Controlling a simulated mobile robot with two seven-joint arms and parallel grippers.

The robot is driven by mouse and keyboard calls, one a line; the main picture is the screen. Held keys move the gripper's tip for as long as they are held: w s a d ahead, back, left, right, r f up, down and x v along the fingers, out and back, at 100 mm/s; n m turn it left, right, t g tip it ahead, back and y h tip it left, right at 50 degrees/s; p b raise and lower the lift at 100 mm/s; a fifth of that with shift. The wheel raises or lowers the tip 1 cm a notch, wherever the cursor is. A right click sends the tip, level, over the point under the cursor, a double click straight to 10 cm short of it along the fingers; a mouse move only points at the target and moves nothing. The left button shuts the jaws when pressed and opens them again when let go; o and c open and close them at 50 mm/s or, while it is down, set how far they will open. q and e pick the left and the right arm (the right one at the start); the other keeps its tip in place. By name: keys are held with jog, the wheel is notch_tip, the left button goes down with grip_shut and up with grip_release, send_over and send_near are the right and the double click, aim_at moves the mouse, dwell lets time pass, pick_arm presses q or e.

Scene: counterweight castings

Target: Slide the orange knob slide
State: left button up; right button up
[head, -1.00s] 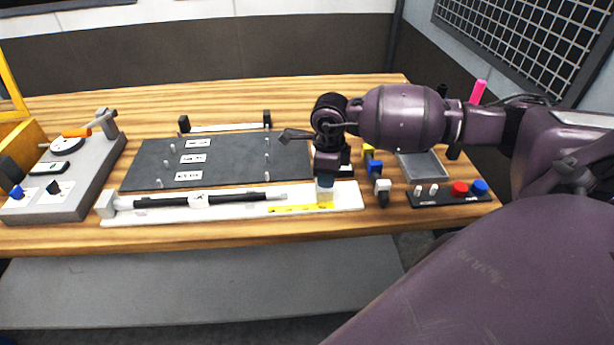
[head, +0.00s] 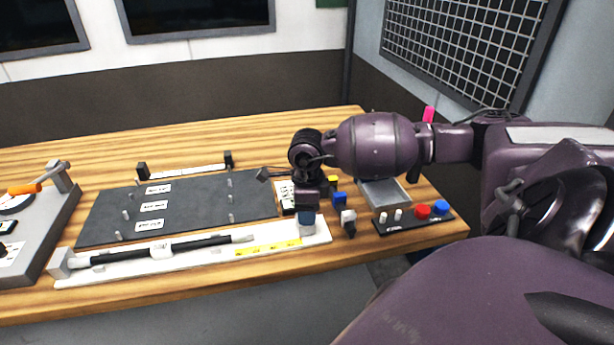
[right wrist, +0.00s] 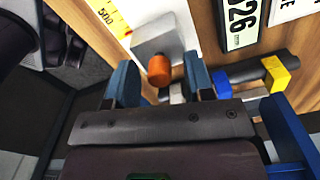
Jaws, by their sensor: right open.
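The orange knob (right wrist: 159,70) sits on a grey slide block (right wrist: 158,38) in the right wrist view. A yellow scale strip (head: 268,249) lies on the rail beside the gripper. My left gripper is not in view.
A black rod (head: 200,244) lies along the rail's left part. A dark pegged board (head: 180,212) is behind it. Blue and white-tipped parts (head: 348,216) and a panel with red and blue buttons (head: 423,211) stand close right. Bare wood is free at the back.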

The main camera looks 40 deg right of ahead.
notch_tip(320, 180, up, 11)
dwell(0.6)
jog(key=shift+f, duration=0.1)
dwell(0.3)
